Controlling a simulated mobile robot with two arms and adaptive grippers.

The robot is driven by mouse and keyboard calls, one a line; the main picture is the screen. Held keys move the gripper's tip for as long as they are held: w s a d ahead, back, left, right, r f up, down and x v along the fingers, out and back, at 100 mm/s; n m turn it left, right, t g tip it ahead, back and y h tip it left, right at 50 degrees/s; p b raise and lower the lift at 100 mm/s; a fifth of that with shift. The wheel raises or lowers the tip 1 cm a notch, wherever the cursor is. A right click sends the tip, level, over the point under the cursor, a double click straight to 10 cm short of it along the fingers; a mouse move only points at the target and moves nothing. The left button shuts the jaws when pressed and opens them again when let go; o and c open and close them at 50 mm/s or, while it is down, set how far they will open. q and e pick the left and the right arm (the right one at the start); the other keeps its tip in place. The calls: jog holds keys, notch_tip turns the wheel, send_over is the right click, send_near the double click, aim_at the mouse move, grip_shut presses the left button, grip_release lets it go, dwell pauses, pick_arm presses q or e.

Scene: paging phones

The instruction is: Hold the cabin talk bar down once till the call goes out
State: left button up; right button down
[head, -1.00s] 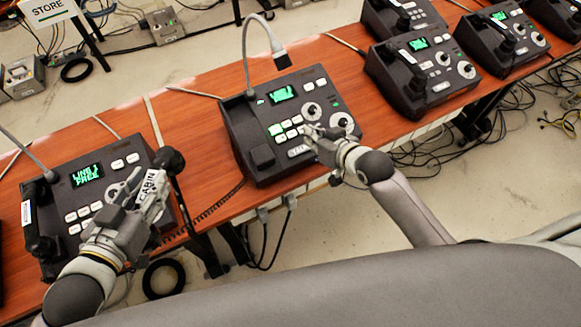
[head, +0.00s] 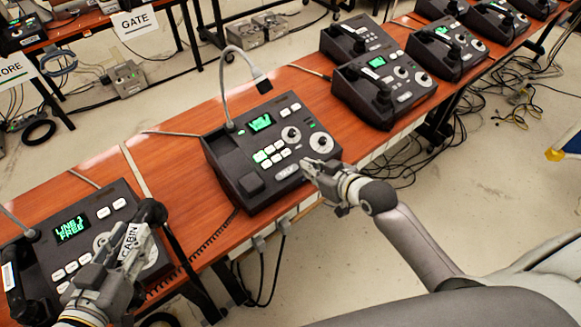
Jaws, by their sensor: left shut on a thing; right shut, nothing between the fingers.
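The middle console (head: 222,150) is dark, with a lit green screen (head: 260,123), white keys, round dials and a gooseneck microphone. Its pale talk bar (head: 286,172) is at the front edge of the key area. My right gripper (head: 308,166) is shut and empty, its fingertips beside the bar's right end; I cannot tell whether they touch it. My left gripper (head: 112,258) is shut on a black handset (head: 151,212) labelled CABIN (head: 129,240), held up over the left console (head: 120,195). A coiled cord (head: 205,255) runs between the handset's side and the middle console, whose cradle (head: 251,184) is empty.
The left console's screen (head: 71,229) reads LINE 1 FREE. More consoles (head: 385,88) with handsets stand further right along the wooden table (head: 190,115). GATE (head: 135,21) and STORE (head: 12,70) signs stand behind. Cables hang below the table's front edge.

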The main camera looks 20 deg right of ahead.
pick_arm(q)
jog(key=shift+r+p, duration=0.55)
jog(key=shift+r, duration=0.15)
pick_arm(e)
send_over(291, 177)
jog(key=f, duration=0.4)
jog(key=shift+s+f, duration=0.15)
jog(key=shift+s, duration=0.25)
pick_arm(q)
jog(key=shift+r, duration=0.1)
pick_arm(e)
jog(key=f, duration=0.3)
jog(key=shift+w, duration=0.25)
pick_arm(q)
jog(key=shift+d, duration=0.1)
pick_arm(e)
jog(key=shift+w+f, duration=0.1)
jog(key=shift+f, duration=0.3)
jog(key=shift+f, duration=0.15)
